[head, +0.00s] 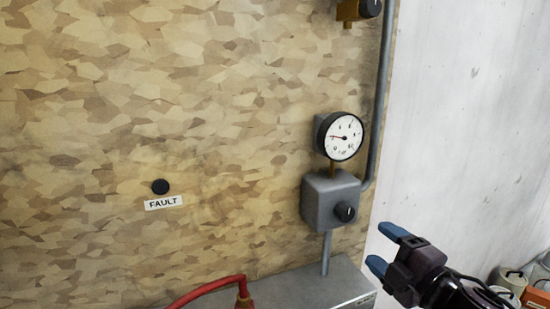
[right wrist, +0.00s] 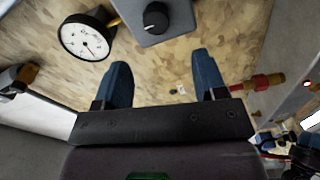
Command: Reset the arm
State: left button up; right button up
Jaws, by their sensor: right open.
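My right gripper (head: 384,248) is at the lower right of the head view, with its blue fingers spread and nothing between them. In the right wrist view the two blue fingers of my right gripper (right wrist: 163,84) stand wide apart, with the board behind them. The gripper is to the right of and below the grey box (head: 322,202) with a black knob (head: 345,212), and apart from it.
A round gauge (head: 340,136) sits above the grey box on a chipboard panel (head: 150,90). A FAULT label (head: 163,202) lies under a black button (head: 160,186). A red hose (head: 205,290) is at the bottom. Cans (head: 512,280) stand at lower right.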

jog(key=s+d+f+m+g+h, duration=0.1)
jog(key=d+f+m+h, duration=0.15)
jog(key=f+m, duration=0.6)
jog(key=s+d+f+m+h, duration=0.1)
jog(key=d+f+m+h, duration=0.3)
jog(key=f, duration=0.8)
jog(key=s+f+m+g+b, duration=0.1)
jog(key=s+f+m+g, duration=0.3)
jog(key=s+f, duration=1.1)
jog(key=f+m, duration=0.1)
jog(key=m, duration=0.1)
jog(key=shift+s+d+m+h, duration=0.2)
jog(key=shift+d+m+h, duration=0.05)
jog(key=shift+m+h, duration=0.1)
jog(key=shift+f, duration=0.1)
